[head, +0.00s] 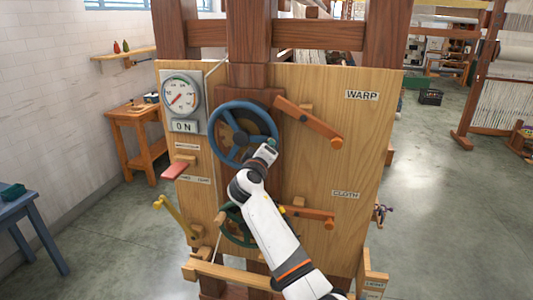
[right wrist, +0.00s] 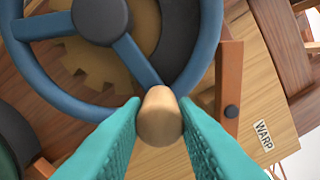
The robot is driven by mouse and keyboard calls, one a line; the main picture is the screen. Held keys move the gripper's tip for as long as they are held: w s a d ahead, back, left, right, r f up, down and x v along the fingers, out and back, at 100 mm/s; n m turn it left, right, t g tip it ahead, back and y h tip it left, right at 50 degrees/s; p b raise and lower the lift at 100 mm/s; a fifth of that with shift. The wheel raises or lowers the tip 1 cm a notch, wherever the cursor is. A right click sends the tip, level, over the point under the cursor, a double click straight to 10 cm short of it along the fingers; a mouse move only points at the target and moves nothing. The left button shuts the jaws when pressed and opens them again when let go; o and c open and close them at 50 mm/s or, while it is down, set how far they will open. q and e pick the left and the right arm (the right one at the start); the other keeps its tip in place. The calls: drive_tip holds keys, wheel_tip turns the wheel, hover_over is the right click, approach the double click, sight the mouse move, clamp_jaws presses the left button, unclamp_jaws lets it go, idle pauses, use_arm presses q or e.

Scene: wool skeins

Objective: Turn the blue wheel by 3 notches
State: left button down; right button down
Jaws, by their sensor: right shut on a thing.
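The blue wheel (head: 239,105) is mounted on a dark wood plate in the upper middle of the wooden panel, and its rim and spokes fill the top left of the right wrist view (right wrist: 40,88). A rounded wooden knob (right wrist: 161,115) stands out from the wheel's rim. My right gripper (head: 268,146) is at the lower right of the wheel in the head view. In the right wrist view its teal fingers (right wrist: 160,125) are shut on the knob, one on each side. My left gripper is not in view.
An orange lever (head: 308,121) sits close at right, under the WARP label. A green wheel (head: 232,232), partly hidden by my arm, and another lever (head: 315,214) are below. A red-ended lever (head: 175,171) is at left.

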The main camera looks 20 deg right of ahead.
drive_tip(key=shift+r+n, duration=0.3)
drive_tip(key=shift+r, duration=0.4)
drive_tip(key=c, duration=1.3)
unclamp_jaws()
drive_tip(key=shift+d, duration=0.1)
drive_tip(key=shift+o, duration=0.8)
drive_tip(key=shift+f, duration=0.2)
drive_tip(key=shift+f, duration=0.1)
drive_tip(key=b+v, duration=0.3)
drive_tip(key=v, duration=0.9)
drive_tip(key=shift+w, duration=0.1)
